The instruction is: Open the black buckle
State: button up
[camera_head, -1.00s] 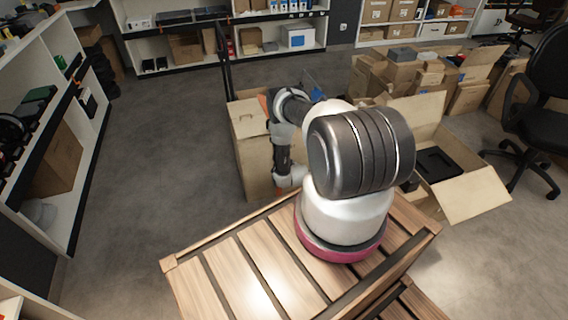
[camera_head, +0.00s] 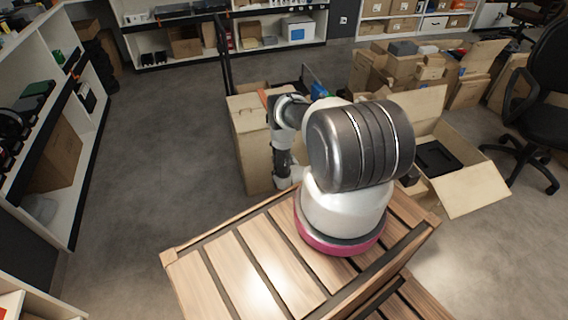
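I cannot make out a black buckle in the head view. My arm stands on a slatted wooden top, and its large grey joint blocks much of the middle of the picture. The arm's farther links reach left and back, close to a tall cardboard carton (camera_head: 252,150). My gripper cannot be made out; it is hidden behind the arm or too small to tell.
An open carton (camera_head: 475,190) with a black tray-like insert (camera_head: 437,160) lies right of my arm. Stacked cartons (camera_head: 430,70) stand behind it. A black office chair (camera_head: 540,110) is at the right. Shelves line the back and left. The left floor (camera_head: 160,150) is clear.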

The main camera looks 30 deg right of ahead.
jog(key=shift+s+f, duration=0.2)
jog(key=shift+s, duration=0.05)
jog(key=v, duration=1.2)
jog(key=shift+r, duration=0.1)
